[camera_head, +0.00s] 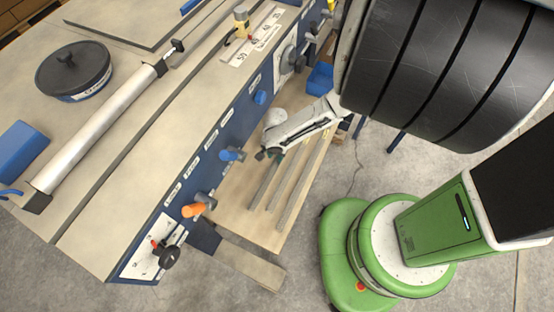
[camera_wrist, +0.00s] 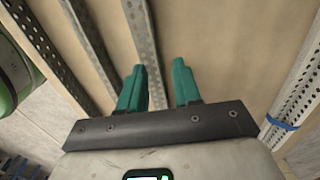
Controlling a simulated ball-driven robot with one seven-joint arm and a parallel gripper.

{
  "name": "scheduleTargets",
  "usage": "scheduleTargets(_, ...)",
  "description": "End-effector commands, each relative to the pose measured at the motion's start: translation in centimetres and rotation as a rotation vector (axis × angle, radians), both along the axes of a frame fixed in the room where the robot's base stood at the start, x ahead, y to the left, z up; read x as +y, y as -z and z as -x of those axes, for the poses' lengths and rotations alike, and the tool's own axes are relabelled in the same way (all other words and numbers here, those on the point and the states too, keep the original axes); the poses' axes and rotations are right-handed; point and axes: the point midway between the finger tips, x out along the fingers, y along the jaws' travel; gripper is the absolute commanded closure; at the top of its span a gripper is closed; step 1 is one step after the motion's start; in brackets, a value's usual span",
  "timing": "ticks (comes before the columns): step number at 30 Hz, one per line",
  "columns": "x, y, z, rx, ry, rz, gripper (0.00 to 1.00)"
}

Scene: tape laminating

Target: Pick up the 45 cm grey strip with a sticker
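Several grey metal strips lie side by side on a light wooden shelf; in the head view one of them (camera_head: 263,187) is left of another strip (camera_head: 301,187). In the wrist view a perforated strip (camera_wrist: 146,40) runs behind and between the fingers, close to the left one. A plain grey strip (camera_wrist: 88,42) and another perforated strip (camera_wrist: 45,45) lie further left. A perforated strip (camera_wrist: 299,88) with a blue band (camera_wrist: 280,122) is at the right. I cannot make out lengths or a clear sticker. My gripper (camera_wrist: 160,70) is open and empty above the shelf; it also shows in the head view (camera_head: 265,155).
A machine table (camera_head: 75,245) with blue side panel, orange handle (camera_head: 193,210) and blue knobs stands left of the strips. A blue bin (camera_head: 320,78) is near the far end. Grey floor (camera_head: 300,285) is open at the front.

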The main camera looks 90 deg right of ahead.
Motion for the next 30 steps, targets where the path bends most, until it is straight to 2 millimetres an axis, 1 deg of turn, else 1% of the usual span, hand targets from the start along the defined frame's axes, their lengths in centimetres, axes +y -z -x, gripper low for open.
scheduleTargets(1,0.03,0.49,0.01,0.001,-0.001,0.000,0.67)
scheduleTargets(3,0.02,0.72,-0.02,0.000,-0.001,0.000,0.67)
scheduleTargets(10,0.01,0.73,0.00,-0.001,0.000,0.000,0.67)
scheduleTargets(20,-0.02,0.70,0.01,-0.001,0.000,0.000,0.99)
scheduleTargets(21,-0.02,0.70,0.01,-0.001,0.000,0.000,1.00)
scheduleTargets(30,-0.03,0.69,0.01,-0.001,0.000,0.000,1.00)
